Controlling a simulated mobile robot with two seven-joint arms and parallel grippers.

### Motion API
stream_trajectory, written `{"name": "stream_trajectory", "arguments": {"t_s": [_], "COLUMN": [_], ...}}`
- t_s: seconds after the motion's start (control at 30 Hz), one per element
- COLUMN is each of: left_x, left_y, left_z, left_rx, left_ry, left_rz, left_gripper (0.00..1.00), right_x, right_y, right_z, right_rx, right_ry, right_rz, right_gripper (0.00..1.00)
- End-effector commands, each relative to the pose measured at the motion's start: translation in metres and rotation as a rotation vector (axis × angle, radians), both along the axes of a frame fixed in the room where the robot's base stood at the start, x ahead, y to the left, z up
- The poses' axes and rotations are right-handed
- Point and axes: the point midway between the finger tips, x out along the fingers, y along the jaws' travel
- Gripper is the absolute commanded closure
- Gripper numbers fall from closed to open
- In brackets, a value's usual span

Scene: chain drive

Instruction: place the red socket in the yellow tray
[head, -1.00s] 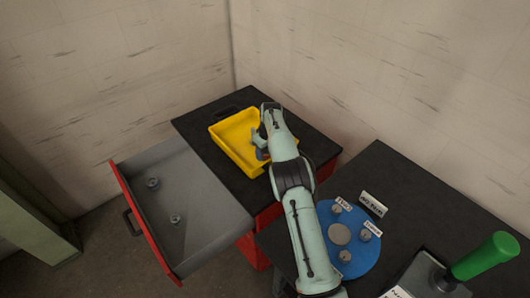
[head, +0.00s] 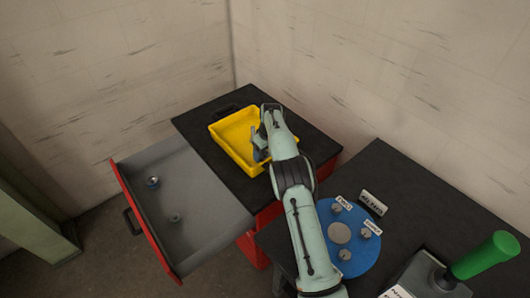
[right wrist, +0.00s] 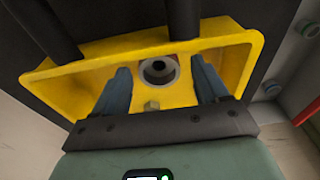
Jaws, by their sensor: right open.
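The yellow tray (head: 228,143) stands on the black top of the drawer cabinet. My right gripper (head: 259,150) reaches over the tray's right part, pointing down into it. In the right wrist view its two fingers (right wrist: 163,88) are spread, with a gap between them. A grey round socket (right wrist: 158,81) with a dark hole lies on the tray floor, seen between the fingers and apart from them. My left gripper is not in view.
An open grey drawer (head: 205,205) at the left holds two small round pieces (head: 152,182). A blue disc (head: 368,257) with several grey knobs and labels is on the right black table, near a green handle (head: 485,257). Walls stand close behind the cabinet.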

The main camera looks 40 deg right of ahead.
Motion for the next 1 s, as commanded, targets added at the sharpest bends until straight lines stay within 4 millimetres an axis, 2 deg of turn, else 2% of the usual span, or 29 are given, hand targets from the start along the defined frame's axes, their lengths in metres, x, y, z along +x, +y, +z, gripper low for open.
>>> {"name": "stream_trajectory", "arguments": {"t_s": [0.17,0.4,0.6,0.8,1.0], "left_x": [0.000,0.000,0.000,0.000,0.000], "left_y": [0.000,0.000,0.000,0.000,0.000], "left_z": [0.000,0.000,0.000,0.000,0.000], "left_rx": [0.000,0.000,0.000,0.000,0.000], "left_ry": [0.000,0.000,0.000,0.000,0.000], "left_rz": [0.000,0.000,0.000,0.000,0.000], "left_gripper": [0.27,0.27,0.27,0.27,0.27], "right_x": [-0.001,-0.009,-0.015,-0.017,-0.018], "right_y": [0.000,-0.001,-0.001,-0.001,-0.001], "right_z": [0.026,0.080,0.113,0.128,0.129], "right_rx": [-0.001,0.000,-0.001,0.000,0.000], "right_ry": [-0.005,-0.006,-0.003,-0.002,-0.001], "right_rz": [0.000,0.001,0.000,0.000,0.000], "right_gripper": [0.26,0.26,0.26,0.26,0.26]}}
